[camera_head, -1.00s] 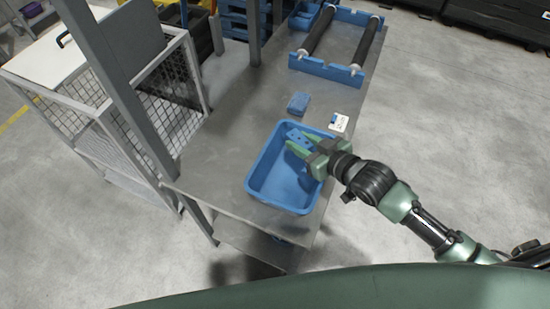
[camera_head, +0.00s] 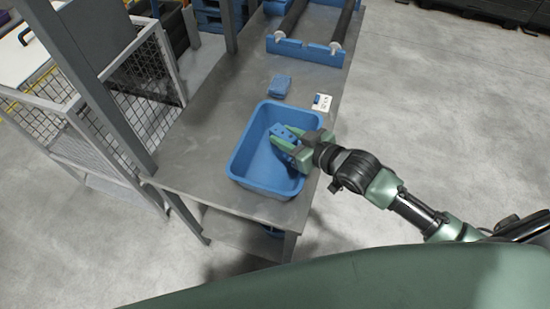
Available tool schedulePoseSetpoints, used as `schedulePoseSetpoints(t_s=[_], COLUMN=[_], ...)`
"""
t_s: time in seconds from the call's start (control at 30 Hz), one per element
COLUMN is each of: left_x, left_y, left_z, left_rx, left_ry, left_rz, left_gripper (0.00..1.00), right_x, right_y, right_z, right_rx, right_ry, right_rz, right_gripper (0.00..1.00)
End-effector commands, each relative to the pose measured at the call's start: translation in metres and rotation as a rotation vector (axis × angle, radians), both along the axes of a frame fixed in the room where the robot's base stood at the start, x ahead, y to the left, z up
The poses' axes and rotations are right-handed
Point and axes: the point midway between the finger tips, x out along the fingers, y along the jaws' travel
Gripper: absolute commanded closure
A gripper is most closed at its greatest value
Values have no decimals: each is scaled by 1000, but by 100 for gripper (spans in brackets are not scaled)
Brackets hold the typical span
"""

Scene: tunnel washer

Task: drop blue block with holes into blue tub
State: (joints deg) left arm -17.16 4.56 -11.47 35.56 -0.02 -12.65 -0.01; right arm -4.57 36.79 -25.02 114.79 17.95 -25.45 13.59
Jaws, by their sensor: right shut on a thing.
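The blue tub (camera_head: 240,166) stands on the grey metal table, near its front end. My right gripper (camera_head: 283,139) reaches in from the right, over the tub's right part. It is shut on the blue block with holes (camera_head: 284,131), which sits between its green fingers. The block appears over the tub's opening; its exact height above the tub floor cannot be told. A shadow lies inside the tub below the gripper. My left gripper is not in view.
A folded blue cloth-like item (camera_head: 280,86) and a small white card (camera_head: 322,102) lie on the table (camera_head: 205,137) behind the tub. A blue rack with dark rollers (camera_head: 305,51) stands further back. A grey post (camera_head: 90,80) and mesh cage (camera_head: 150,80) are at left.

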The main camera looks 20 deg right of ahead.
Motion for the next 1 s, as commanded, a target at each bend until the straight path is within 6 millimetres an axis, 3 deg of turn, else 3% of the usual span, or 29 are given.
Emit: schedulePoseSetpoints(t_s=[0.03,0.1,0.47,1.0], left_x=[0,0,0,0], left_y=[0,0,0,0], left_z=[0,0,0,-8], left_rx=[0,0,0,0], left_ry=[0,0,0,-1], left_rz=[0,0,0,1], left_gripper=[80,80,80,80], right_x=[0,0,-2,-61], right_y=[0,0,-1,-33], right_z=[1,1,0,28], right_rx=[0,0,0,-1], right_ry=[-1,-1,1,0], right_rz=[0,0,0,0], right_gripper=[62,43,42,42])
